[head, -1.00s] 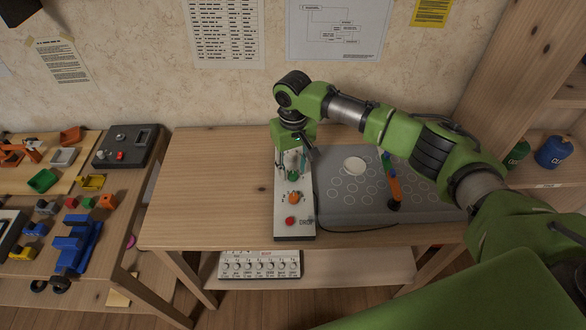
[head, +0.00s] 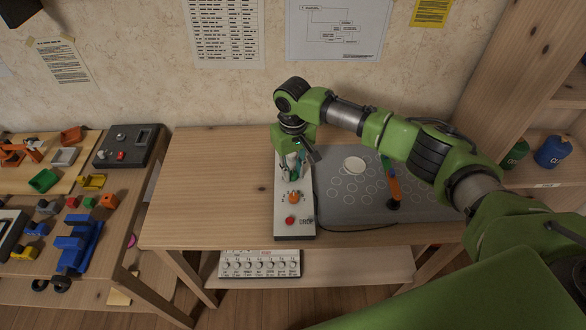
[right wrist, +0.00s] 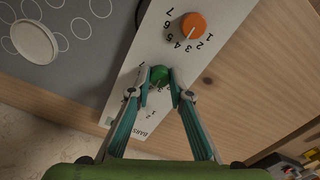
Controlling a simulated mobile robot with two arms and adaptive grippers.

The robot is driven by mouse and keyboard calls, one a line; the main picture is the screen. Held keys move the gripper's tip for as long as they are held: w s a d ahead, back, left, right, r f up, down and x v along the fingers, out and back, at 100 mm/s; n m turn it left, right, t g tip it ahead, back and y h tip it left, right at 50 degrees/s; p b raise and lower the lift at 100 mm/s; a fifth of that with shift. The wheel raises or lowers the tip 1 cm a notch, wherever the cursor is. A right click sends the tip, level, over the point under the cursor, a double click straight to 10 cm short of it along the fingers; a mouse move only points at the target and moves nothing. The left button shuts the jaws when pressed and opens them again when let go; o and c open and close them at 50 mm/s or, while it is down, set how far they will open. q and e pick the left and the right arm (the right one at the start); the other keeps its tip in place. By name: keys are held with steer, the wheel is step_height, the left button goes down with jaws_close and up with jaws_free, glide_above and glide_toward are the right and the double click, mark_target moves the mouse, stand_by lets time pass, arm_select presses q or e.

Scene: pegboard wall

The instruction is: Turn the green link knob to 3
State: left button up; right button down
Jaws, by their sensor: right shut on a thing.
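The green knob (right wrist: 159,74) sits on the pale control panel (right wrist: 150,45), near small printed digits. My right gripper (right wrist: 162,92) is shut on the green knob, with one finger on each side of it. The knob's pointer and its exact setting are hidden by the fingers. In the head view my right gripper (head: 293,172) reaches down over the panel (head: 281,224) and mostly hides the green knob. My left gripper is not in view.
An orange knob (right wrist: 185,25) with a white pointer and printed digits is on the same panel. A grey board (head: 335,212) with circles lies to the right. Bare wood (head: 210,190) is to the left.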

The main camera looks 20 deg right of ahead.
mark_target(293, 173)
steer(key=n+p, duration=0.2)
steer(key=shift+r+n, duration=0.1)
steer(key=shift+n, duration=0.2)
steer(key=shift+n+p, duration=0.6)
steer(key=shift+n, duration=0.7)
steer(key=c, duration=1.8)
jaws_free()
steer(key=shift+c, duration=0.2)
step_height(293, 173, up, 12)
